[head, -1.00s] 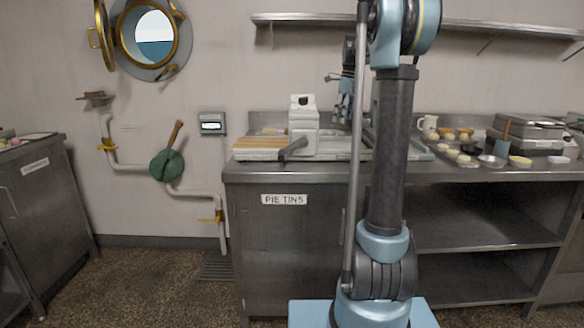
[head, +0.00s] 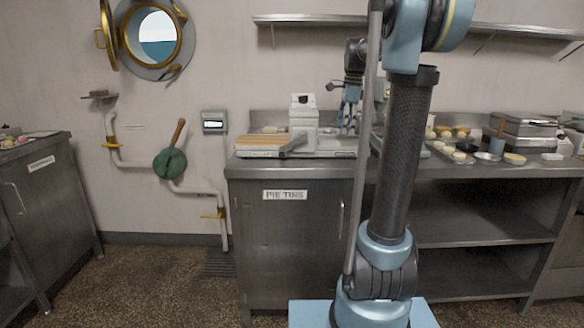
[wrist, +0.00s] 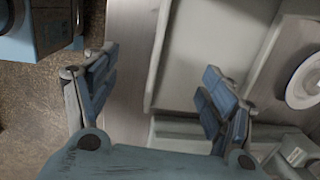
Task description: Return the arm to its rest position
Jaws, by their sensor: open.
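My gripper (head: 349,108) hangs above the counter in the head view, partly behind my own arm. In the wrist view my gripper (wrist: 155,85) shows two blue-padded fingers spread wide apart with nothing between them. Below the fingers lie the counter's metal surface (wrist: 128,110) and a pale tray-like surface (wrist: 205,50). My arm rises from my base in front of the counter and leans slightly right.
The counter (head: 285,240) labelled PIE TINS carries a white slicer-like machine (head: 303,125) close left of my gripper. Small pastries (head: 458,156) and a metal press (head: 523,130) stand right. A wall shelf (head: 300,19) runs above. Floor (head: 150,280) at left is clear.

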